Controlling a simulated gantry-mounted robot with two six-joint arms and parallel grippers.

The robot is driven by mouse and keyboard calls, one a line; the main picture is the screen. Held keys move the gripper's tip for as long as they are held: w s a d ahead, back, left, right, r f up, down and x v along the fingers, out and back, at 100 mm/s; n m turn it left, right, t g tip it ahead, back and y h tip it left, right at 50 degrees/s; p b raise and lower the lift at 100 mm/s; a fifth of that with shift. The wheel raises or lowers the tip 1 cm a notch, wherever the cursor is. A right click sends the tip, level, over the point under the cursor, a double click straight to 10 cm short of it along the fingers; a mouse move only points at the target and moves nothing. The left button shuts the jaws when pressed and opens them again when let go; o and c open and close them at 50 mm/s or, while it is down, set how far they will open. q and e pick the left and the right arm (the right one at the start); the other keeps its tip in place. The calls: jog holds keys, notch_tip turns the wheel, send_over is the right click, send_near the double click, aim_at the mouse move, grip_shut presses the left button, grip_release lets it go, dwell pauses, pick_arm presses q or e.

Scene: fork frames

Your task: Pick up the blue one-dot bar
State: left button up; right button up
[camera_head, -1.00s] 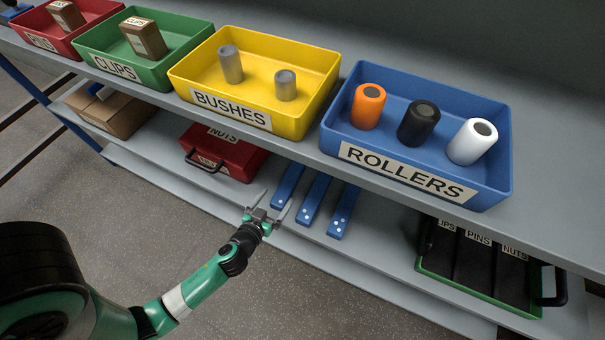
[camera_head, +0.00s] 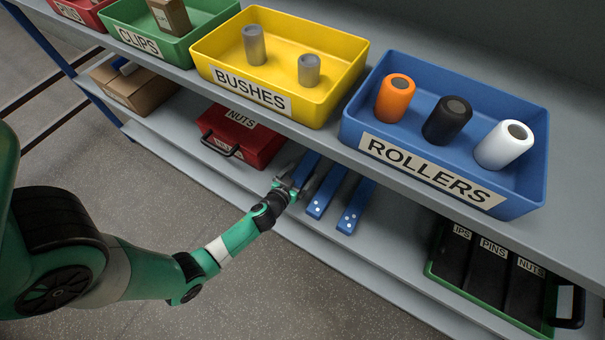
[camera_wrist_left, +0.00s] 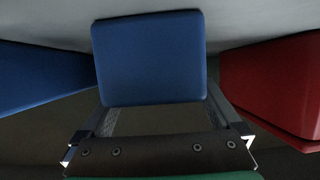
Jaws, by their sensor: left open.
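Three blue bars lie side by side on the lower shelf. The leftmost bar (camera_head: 307,166) has its front end hidden by my left gripper (camera_head: 295,184), so its dots do not show now. The middle bar (camera_head: 327,192) and right bar (camera_head: 356,206) show white dots on their front ends. My left gripper is open at the leftmost bar's front end. In the left wrist view, that bar (camera_wrist_left: 148,58) stands between the open fingers (camera_wrist_left: 160,103), with no clear grip on it. My right gripper is not in view.
A red NUTS case (camera_head: 240,137) is just left of the bars, and a green-edged tray (camera_head: 490,270) is to the right. The upper shelf with the yellow bin (camera_head: 250,97) and blue ROLLERS bin (camera_head: 430,175) overhangs the bars' back ends.

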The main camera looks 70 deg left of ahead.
pick_arm(q)
jog(key=shift+x, duration=0.85)
jog(key=shift+s+f, duration=0.1)
grip_shut()
